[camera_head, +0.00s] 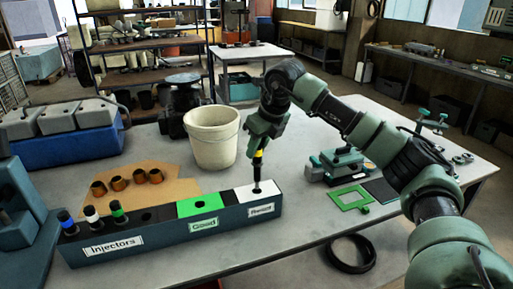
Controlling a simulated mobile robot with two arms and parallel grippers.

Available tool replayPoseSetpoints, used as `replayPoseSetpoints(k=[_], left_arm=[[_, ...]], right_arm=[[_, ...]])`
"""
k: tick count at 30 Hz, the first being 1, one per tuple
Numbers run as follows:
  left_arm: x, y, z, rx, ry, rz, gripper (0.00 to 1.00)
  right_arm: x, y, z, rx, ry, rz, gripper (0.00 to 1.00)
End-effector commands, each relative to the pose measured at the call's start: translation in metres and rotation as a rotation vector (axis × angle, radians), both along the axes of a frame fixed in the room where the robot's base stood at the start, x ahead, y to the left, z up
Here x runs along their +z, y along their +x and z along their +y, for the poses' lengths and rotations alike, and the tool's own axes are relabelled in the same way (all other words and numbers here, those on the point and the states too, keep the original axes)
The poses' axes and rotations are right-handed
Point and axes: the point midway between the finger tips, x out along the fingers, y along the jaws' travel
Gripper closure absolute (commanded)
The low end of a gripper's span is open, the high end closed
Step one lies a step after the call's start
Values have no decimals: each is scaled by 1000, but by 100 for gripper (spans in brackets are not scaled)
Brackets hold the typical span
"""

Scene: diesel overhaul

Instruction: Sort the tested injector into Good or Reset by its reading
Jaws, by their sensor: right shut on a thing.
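A long dark rack (160,245) lies along the front of the table, with labels reading Injectors, Good and what looks like Reset. Three injectors with blue (66,220), white (91,214) and green (117,210) bands stand in its left part. The green Good section (201,205) shows dark openings and no injector. My right gripper (258,150) points down, shut on an injector with a yellow band (257,163). That injector is upright at the white Reset section (246,196), its lower end at or in a hole there. My left gripper is not in view.
A cream bucket (212,140) stands behind the rack. A green-grey vise-like tool (336,164) and a green frame (351,198) lie right of the rack.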

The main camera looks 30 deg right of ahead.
Motion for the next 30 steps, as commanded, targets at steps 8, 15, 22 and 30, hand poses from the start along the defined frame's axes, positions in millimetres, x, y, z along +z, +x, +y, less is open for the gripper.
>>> replayPoseSetpoints(k=[8,15,22,30], left_arm=[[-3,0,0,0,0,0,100],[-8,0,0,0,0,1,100],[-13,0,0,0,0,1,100],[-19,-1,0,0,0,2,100]], right_arm=[[-3,0,0,0,0,-2,100],[-12,0,0,0,0,-2,100],[-19,0,0,0,0,-3,100],[-29,0,0,0,0,-3,100]])
